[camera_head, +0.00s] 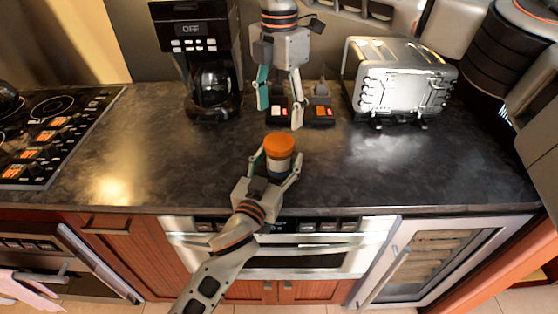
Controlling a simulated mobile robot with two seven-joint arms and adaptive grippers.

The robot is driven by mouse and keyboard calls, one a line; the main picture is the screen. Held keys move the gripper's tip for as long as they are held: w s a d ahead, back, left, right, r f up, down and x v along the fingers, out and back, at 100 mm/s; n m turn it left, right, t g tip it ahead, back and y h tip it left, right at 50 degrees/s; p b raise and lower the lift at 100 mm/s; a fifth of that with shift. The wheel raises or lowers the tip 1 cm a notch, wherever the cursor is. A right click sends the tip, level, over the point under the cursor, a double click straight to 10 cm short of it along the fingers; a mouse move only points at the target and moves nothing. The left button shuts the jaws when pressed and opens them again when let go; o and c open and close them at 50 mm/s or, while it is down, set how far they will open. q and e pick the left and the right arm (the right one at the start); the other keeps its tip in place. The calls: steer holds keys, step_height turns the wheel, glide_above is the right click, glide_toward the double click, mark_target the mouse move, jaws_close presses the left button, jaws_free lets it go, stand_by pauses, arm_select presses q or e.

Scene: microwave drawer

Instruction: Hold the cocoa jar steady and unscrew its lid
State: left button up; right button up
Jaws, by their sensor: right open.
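My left gripper (279,160) reaches in from the front with one finger on each side of the jar. Whether its fingers press on the jar or stand slightly apart is unclear. My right gripper (281,113) is open and empty, pointing down behind and above the jar, apart from the lid. The lower part of the jar is partly hidden by my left gripper.
Two small dark packages (320,110) stand behind my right gripper. A coffee maker (205,62) is at the back left, a silver toaster (399,80) at the back right, and a cooktop (52,130) at the far left. The counter (420,165) is clear on both sides of the jar.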

mark_target(279, 141)
arm_select(q)
jaws_close()
arm_select(e)
steer(key=m, duration=1.3)
steer(key=shift+m, duration=0.3)
steer(key=shift+f, duration=4)
steer(key=c, duration=1.2)
